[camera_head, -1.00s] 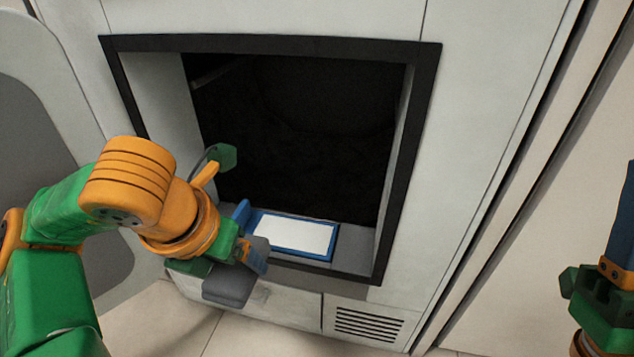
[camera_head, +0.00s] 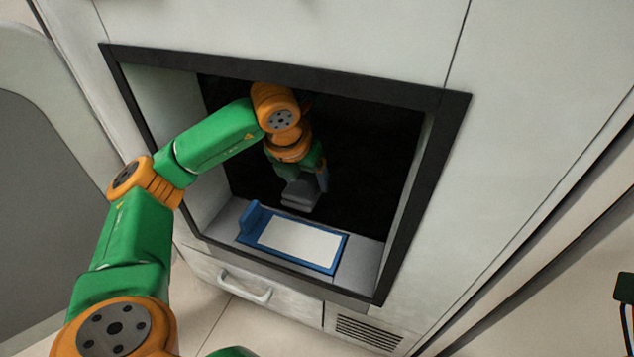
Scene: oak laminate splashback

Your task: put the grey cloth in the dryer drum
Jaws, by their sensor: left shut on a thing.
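The dryer drum (camera_head: 375,150) is the dark cavity behind a square black-framed opening. My left arm reaches in from the left through this opening. My left gripper (camera_head: 303,186) points down inside the opening, shut on the grey cloth (camera_head: 298,199). The cloth is a small folded grey piece. It hangs over the inner edge, just behind a blue-framed white panel, and seems clear of the surface below.
The blue-framed white panel (camera_head: 300,243) lies on the grey sill at the front of the opening, with a raised blue end at its left. Black frame edges (camera_head: 425,200) surround the arm. A drawer handle (camera_head: 245,287) and a vent (camera_head: 368,333) are below. The open door (camera_head: 45,190) stands at left.

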